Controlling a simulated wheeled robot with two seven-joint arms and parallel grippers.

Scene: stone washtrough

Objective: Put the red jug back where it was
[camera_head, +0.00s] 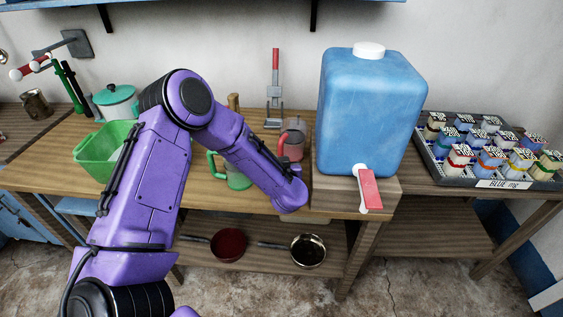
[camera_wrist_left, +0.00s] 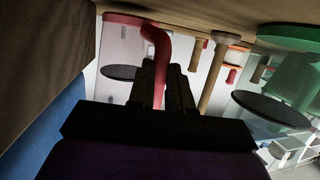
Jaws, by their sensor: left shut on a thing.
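The red jug (camera_head: 293,139) is see-through with a reddish tint, just left of the blue tank; my arm partly covers it. In the left wrist view, the jug (camera_wrist_left: 118,45) has a thick red handle (camera_wrist_left: 158,50). My left gripper (camera_wrist_left: 163,80) is shut on that handle. In the head view its fingers are hidden behind my purple arm. Whether the jug touches the table cannot be told. A green jug (camera_head: 238,178) stands to its left, partly behind my arm, and it also shows in the left wrist view (camera_wrist_left: 285,75). My right gripper is not in view.
A blue tank (camera_head: 368,110) with a red tap (camera_head: 368,188) stands on a wooden block right of the jug. A grey stand with a red lever (camera_head: 275,75) is behind. A green tub (camera_head: 95,155) is left; a tray of small jars (camera_head: 465,180) is right. Pans lie on the lower shelf.

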